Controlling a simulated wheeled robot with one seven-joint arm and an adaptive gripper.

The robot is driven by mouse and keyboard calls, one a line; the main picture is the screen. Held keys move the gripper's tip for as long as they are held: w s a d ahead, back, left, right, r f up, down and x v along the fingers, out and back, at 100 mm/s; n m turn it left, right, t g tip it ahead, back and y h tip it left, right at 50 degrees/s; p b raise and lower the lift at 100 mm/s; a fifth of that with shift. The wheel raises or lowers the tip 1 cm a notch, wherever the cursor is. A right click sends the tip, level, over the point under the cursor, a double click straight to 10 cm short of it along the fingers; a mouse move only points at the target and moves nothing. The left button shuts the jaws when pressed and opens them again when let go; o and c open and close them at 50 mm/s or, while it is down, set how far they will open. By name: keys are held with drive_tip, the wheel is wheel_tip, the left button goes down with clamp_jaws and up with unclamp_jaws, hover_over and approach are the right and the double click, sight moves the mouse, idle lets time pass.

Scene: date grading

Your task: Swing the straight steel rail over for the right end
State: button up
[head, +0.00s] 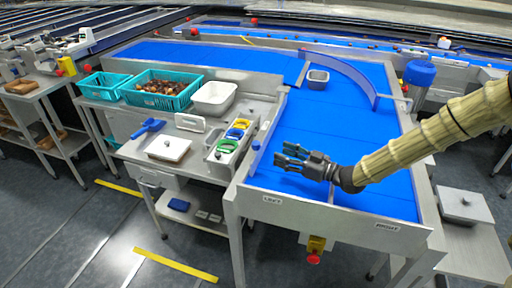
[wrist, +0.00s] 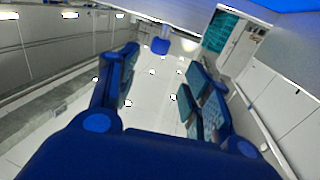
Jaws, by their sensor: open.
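A straight steel rail (head: 270,122) appears to lie along the left edge of the blue belt (head: 330,125), nearer the LEFT label (head: 272,199) than the RIGHT label (head: 387,226). A short blue knob (head: 256,146) stands by its near part; a blue post, likely the same knob, shows in the wrist view (wrist: 160,46). My gripper (head: 283,158) is over the near left part of the belt, fingers pointing left toward the knob. It is open and empty, apart from the knob. In the wrist view the knob is beyond and between the fingers.
A curved blue guide (head: 350,77) crosses the far belt, with a grey tub (head: 318,78) beside it. Left are teal crates (head: 160,90), a white tub (head: 213,97) and a rack of coloured rings (head: 232,138). The belt's near right is clear below my arm.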

sight(257, 145)
drive_tip(key=p+x, duration=0.1)
drive_tip(key=x, duration=0.4)
drive_tip(key=p+x, duration=0.2)
drive_tip(key=x, duration=0.4)
drive_tip(key=shift+w+a+f, duration=0.1)
drive_tip(key=shift+w+f, duration=0.05)
drive_tip(key=shift+f, duration=0.05)
clamp_jaws()
